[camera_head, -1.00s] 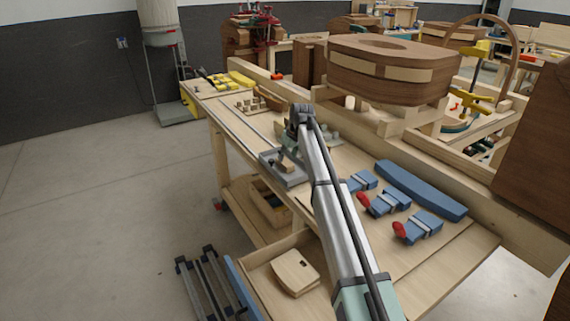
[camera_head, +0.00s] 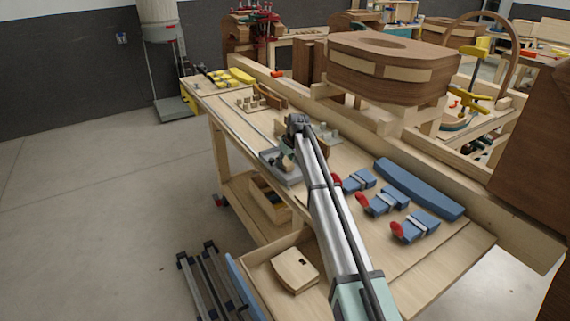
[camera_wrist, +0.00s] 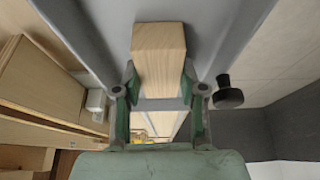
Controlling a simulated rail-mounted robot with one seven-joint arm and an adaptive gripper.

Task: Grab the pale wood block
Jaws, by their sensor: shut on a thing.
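The pale wood block (camera_wrist: 158,55) stands out in the wrist view between the two green-padded fingers of my gripper (camera_wrist: 160,84). Both fingers touch its sides, so my gripper is shut on it. The block's far end extends past the fingertips over a grey metal surface. In the head view, my arm reaches to the grey metal tray (camera_head: 272,160) on the workbench. The fingers and block are too small and too covered there to make out clearly. I cannot tell whether the block still touches the tray.
Blue clamps with red knobs (camera_head: 383,204) and a long blue piece (camera_head: 420,189) lie on the bench (camera_head: 445,265) to the right. A wooden guitar body form (camera_head: 385,85) stands behind. Small pegs on a board (camera_head: 254,104) lie further left.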

